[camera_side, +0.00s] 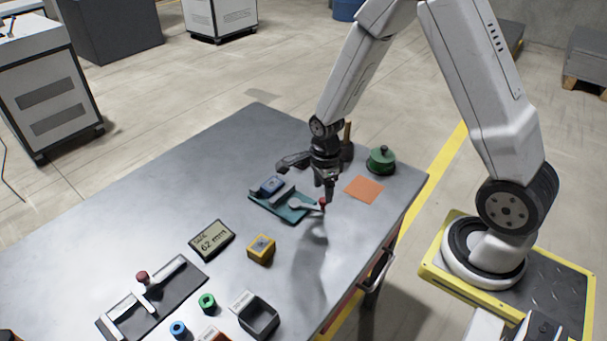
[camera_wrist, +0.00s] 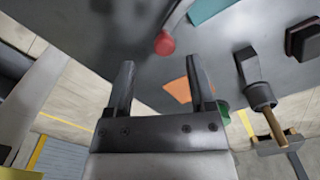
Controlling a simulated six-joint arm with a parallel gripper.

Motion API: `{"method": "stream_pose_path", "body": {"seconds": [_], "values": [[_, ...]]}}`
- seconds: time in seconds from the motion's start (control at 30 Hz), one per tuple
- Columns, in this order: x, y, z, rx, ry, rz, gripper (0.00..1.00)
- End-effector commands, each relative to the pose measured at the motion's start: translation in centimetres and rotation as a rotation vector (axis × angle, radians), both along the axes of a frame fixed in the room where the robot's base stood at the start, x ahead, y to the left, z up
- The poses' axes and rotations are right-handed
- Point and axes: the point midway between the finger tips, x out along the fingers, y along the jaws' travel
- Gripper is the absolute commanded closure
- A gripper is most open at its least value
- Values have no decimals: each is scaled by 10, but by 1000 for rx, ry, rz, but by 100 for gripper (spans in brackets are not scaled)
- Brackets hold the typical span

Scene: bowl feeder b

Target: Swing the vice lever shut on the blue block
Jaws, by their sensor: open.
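The vice has a teal base (camera_side: 273,207) and stands on the grey table in the side view. The blue block (camera_side: 271,185) sits at its far left part, beside a grey jaw. The grey lever (camera_side: 304,206) points right and ends in a red knob (camera_side: 322,202). My gripper (camera_side: 328,198) is low over the table at the knob. In the wrist view my gripper (camera_wrist: 161,63) is open and empty, with the red knob (camera_wrist: 165,43) beyond the gap between its fingertips. A corner of the teal base (camera_wrist: 207,9) shows; the blue block is not visible there.
An orange sheet (camera_side: 363,189) and a green round object (camera_side: 381,160) lie right of the vice. A yellow block (camera_side: 261,249), a display reading 62 mm (camera_side: 212,240) and a dark open box (camera_side: 259,316) stand nearer the front.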

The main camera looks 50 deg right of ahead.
Motion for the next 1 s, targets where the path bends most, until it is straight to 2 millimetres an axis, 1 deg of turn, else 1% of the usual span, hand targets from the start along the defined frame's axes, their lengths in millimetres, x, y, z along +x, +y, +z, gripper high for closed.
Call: {"method": "stream_pose_path", "body": {"seconds": [0.03,0.2,0.37,0.53,0.87,1.0], "values": [[0,0,7,0,-2,0,30],[1,0,24,0,-2,0,30],[0,0,34,0,-1,0,30],[0,0,38,0,1,0,30],[0,0,38,0,0,4,30],[-1,2,40,-1,-5,42,30]]}}
